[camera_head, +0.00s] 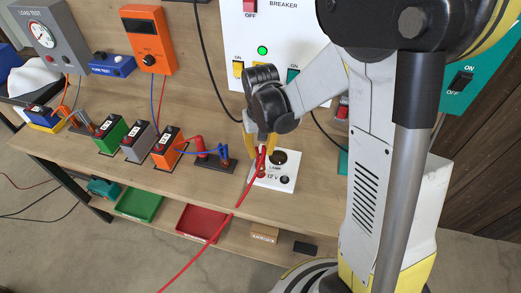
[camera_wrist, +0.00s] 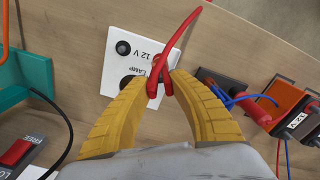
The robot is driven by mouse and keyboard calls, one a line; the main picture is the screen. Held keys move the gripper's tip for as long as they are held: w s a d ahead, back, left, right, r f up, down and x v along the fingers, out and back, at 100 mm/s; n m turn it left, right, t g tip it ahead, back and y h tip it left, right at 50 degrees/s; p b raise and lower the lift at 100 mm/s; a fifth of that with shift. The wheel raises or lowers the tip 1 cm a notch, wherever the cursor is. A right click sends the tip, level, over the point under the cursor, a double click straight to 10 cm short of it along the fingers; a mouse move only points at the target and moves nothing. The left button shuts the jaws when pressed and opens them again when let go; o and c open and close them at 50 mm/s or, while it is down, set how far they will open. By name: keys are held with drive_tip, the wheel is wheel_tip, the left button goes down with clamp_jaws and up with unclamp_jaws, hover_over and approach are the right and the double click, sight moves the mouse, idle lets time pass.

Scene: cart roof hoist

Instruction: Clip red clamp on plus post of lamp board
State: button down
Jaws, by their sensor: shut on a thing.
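My gripper (camera_head: 259,141) is shut on the red clamp (camera_head: 260,160) above the white lamp board (camera_head: 289,167). In the wrist view the yellow fingers (camera_wrist: 160,82) pinch the red clamp (camera_wrist: 160,86) from both sides. Its tip lies over the lamp board (camera_wrist: 112,72) close to the red plus post (camera_wrist: 157,58), partly covering it. I cannot tell whether the clamp touches the post. The black post (camera_wrist: 123,47) is beside the "12 V" label. The dark lamp socket (camera_head: 279,157) is partly hidden by the fingers in the wrist view. A red cable (camera_head: 222,226) trails from the clamp.
Green (camera_head: 111,133), grey (camera_head: 137,144) and orange (camera_head: 168,148) batteries stand left on the bench, with a clamp holder (camera_head: 214,162) nearer the board. The breaker panel (camera_head: 285,25) rises behind. Green (camera_head: 139,203) and red (camera_head: 203,222) trays sit on the lower shelf.

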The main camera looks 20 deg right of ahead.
drive_tip(key=shift+f+b, duration=1.1)
drive_tip(key=shift+f, duration=0.15)
drive_tip(key=c, duration=1.2)
unclamp_jaws()
wheel_tip(320, 180, up, 12)
drive_tip(key=shift+r, duration=0.1)
